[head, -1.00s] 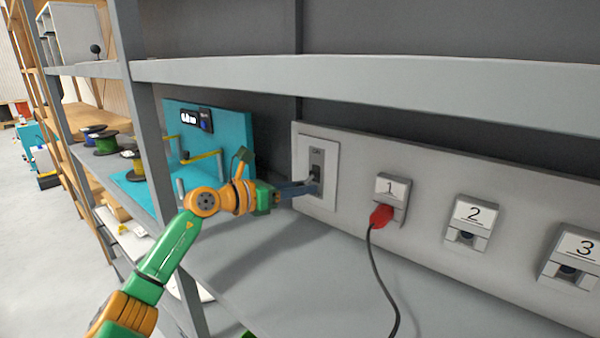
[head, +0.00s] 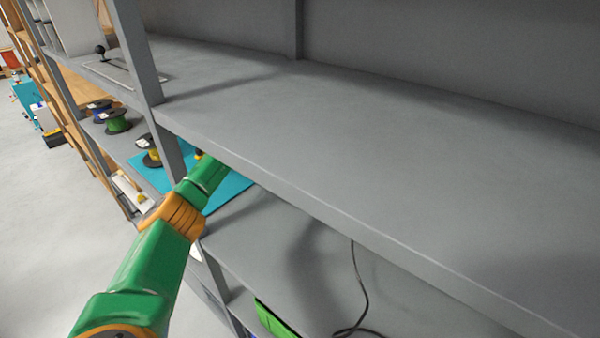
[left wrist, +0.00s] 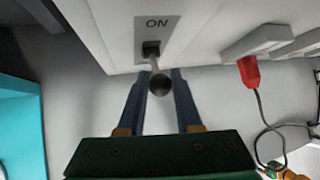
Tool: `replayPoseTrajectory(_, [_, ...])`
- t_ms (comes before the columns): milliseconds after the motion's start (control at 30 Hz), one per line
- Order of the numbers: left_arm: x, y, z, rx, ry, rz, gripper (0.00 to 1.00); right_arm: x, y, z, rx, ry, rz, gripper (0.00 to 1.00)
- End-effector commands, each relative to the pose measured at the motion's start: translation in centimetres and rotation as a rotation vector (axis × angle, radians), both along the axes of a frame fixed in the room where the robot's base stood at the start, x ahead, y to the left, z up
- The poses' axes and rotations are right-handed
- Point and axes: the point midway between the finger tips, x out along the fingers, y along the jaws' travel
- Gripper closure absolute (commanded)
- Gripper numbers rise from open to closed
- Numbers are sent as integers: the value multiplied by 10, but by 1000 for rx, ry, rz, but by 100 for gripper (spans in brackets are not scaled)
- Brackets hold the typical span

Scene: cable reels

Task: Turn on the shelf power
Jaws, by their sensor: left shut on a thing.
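A short lever ending in a round black knob (left wrist: 159,85) sticks out of the slot. My left gripper (left wrist: 159,73) has one dark finger on each side of the lever and knob, and is shut on it. In the head view the upper shelf board hides the switch and my left gripper; only my green and orange left arm shows. My right gripper is in neither view.
A red plug (left wrist: 249,72) with a dark cable sits in a socket beside the switch. The upper shelf board (head: 330,130) is bare and lies above my left arm. Cable reels (head: 117,121) stand on the lower shelf at left. A green box (head: 274,320) is lower down.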

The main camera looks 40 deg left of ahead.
Motion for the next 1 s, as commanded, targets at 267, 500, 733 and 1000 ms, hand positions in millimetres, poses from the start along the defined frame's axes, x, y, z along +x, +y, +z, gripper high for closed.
replayPoseTrajectory(267, [1,0,1,2,29,-1,100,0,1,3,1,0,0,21])
replayPoseTrajectory(500, [1,0,1,2,30,-1,100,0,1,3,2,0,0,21])
replayPoseTrajectory(733, [1,0,1,2,30,-1,36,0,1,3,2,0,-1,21])
replayPoseTrajectory(1000, [0,0,1,2,29,-1,36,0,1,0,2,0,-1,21])
